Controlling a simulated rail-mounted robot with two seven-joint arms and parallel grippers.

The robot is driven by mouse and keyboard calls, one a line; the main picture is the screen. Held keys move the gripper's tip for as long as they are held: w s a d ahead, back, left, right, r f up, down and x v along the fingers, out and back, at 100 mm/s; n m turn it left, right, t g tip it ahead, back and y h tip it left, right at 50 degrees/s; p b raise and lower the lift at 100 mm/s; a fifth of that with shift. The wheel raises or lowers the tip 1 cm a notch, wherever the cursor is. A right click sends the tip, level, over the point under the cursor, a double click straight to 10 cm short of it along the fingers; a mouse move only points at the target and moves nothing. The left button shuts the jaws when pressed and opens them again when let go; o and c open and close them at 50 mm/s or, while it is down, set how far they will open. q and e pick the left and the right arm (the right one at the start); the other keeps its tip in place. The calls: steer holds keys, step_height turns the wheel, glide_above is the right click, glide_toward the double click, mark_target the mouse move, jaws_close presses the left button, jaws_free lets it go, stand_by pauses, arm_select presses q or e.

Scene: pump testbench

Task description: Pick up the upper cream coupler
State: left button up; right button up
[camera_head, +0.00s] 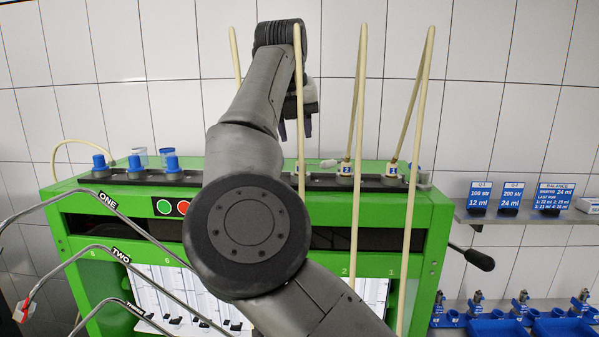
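Two cream couplers stand upright on the dark rail along the top of the green testbench (130,203), the one labelled 2 (345,170) and the one labelled 1 (391,175). Cream hoses rise from both. I cannot tell which coupler is the upper one. My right gripper (296,130) hangs fingers down above the back of the bench, left of coupler 2. Its two dark fingers are apart, with no held thing visible between them. My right arm hides the middle of the bench and part of the rail. My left gripper is not in view.
Cream hoses (415,130) hang down in front of the bench on the right. Blue-capped fittings (171,162) stand on the rail at left. Bent metal rods with labels (110,200) reach in at lower left. A shelf (500,214) with blue signs is at right.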

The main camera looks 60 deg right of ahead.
mark_target(300, 159)
steer(key=shift+x, duration=1.45)
steer(key=shift+p+x, duration=0.5)
steer(key=shift+x, duration=2.1)
steer(key=shift+c, duration=0.3)
steer(key=c, duration=0.3)
jaws_close()
steer(key=shift+r, duration=0.15)
